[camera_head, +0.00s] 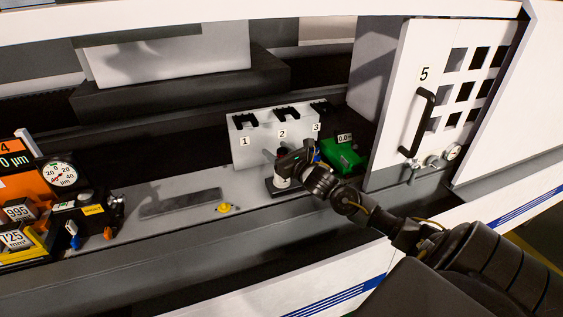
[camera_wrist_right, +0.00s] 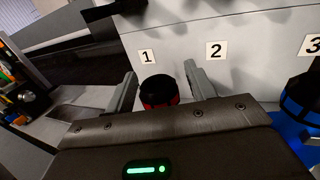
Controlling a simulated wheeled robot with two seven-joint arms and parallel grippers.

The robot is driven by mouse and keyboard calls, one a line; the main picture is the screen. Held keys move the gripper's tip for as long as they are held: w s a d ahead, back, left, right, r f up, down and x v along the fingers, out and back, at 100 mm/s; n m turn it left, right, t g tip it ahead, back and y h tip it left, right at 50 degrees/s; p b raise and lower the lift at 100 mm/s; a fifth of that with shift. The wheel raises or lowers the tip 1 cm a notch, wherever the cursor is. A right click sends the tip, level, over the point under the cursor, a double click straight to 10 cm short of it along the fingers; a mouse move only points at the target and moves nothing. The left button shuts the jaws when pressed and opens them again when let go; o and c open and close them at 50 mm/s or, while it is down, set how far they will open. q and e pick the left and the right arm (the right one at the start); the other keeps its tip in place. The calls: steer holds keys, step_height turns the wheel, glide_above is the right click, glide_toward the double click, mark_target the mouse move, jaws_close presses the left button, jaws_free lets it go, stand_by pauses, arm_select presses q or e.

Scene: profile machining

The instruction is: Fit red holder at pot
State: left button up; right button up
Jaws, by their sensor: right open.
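The red holder (camera_wrist_right: 158,92), a black-topped round piece with a red band, stands between the two fingers of my right gripper (camera_wrist_right: 162,88) in the right wrist view. The fingers are spread with a gap on either side of it. In the head view my right gripper (camera_head: 290,160) is in front of the white rack (camera_head: 250,155) marked 1, 2 and 3, above a small dark base plate (camera_head: 273,192), and it covers most of the holder there. I cannot tell which part is the pot. My left gripper is out of view.
A blue holder (camera_wrist_right: 304,95) stands to the right in the wrist view. A green block (camera_head: 343,155) sits right of the rack. A door marked 5 (camera_head: 400,90) stands farther right.

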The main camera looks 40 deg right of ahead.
steer(key=shift+c, duration=0.5)
jaws_close()
steer(key=shift+r, duration=0.15)
steer(key=shift+r+b, duration=0.35)
steer(key=shift+r, duration=0.3)
step_height(320, 180, up, 16)
steer(key=b, duration=0.2)
steer(key=shift+r, duration=0.25)
